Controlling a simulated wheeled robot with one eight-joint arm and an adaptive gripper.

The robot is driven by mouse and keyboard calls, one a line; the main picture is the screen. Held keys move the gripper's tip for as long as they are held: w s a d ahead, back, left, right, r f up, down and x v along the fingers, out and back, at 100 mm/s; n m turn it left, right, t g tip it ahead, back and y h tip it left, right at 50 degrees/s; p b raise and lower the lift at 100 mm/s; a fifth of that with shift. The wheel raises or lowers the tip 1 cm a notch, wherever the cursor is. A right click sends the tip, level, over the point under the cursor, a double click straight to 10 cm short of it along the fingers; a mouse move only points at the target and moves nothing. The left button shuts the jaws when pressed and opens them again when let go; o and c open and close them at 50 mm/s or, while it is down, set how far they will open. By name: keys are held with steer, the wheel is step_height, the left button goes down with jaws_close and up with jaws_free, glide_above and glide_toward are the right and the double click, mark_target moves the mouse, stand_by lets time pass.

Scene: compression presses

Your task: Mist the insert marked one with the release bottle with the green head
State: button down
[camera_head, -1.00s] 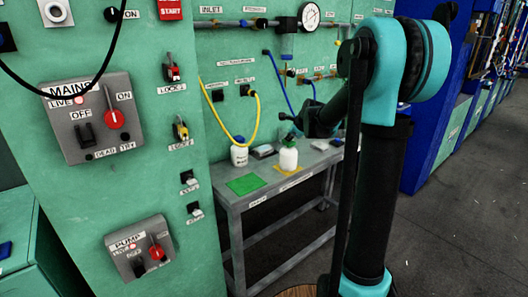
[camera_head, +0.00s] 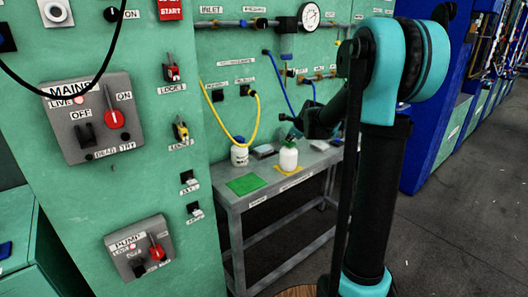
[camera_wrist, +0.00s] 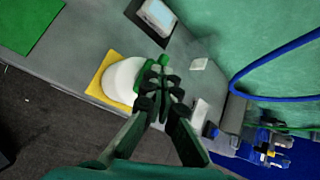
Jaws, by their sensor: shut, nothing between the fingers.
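The release bottle with the green head (camera_head: 288,158) stands upright on a yellow mat (camera_head: 289,173) on the grey bench. In the wrist view its white body (camera_wrist: 121,79) is seen from above, with green head parts (camera_wrist: 145,73) beside and partly behind my fingers. My gripper (camera_wrist: 162,88) is shut and empty, with its fingertips at the green head. I cannot tell whether they touch it. In the head view my gripper (camera_head: 297,127) is small and dark just above the bottle. No marking reading one is legible on any insert.
A second white bottle (camera_head: 239,156) stands to the left, near a hanging yellow hose (camera_head: 257,117). A green mat (camera_head: 248,184) lies on the bench's near left. A pale block on a dark plate (camera_wrist: 157,17) lies behind the bottle. A blue hose (camera_wrist: 266,97) hangs by the wall.

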mark_target(289, 144)
steer(key=shift+f, duration=0.2)
stand_by(0.4)
steer(key=shift+f, duration=0.25)
stand_by(0.3)
steer(key=shift+r, duration=3.45)
